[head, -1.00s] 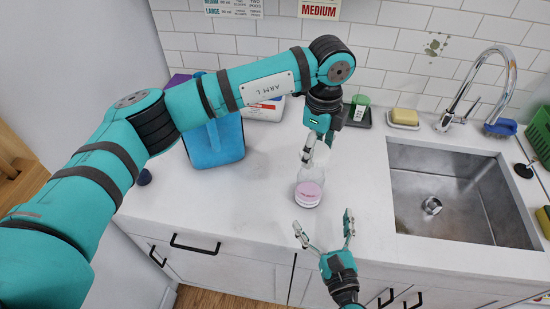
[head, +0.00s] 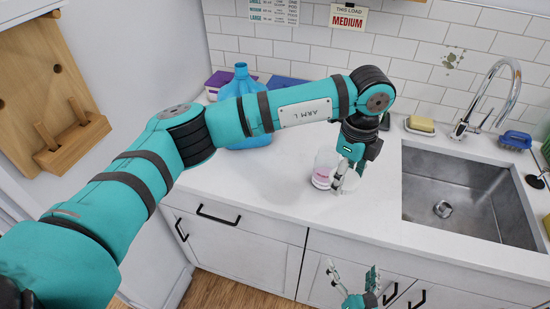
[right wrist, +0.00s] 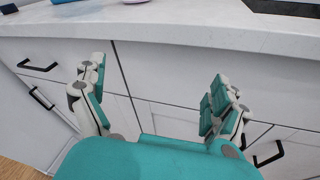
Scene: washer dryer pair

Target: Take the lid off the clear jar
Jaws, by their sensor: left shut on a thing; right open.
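The clear jar (head: 325,168) with a pink label stands upright on the white counter. My left gripper (head: 341,183) is low beside it, on its right, shut on a pale round lid (head: 351,183). The lid is off the jar, partly hidden by the fingers; I cannot tell if it touches the counter. My right gripper (head: 353,270) is open and empty in front of the counter's front edge. In the right wrist view, its spread fingers (right wrist: 158,80) face the cabinet front with nothing between them.
The sink (head: 465,195) lies to the right, with a faucet (head: 495,95) behind it. A blue jug (head: 243,85) stands behind my left arm. A yellow sponge (head: 421,124) sits at the back. Counter left of the jar is clear.

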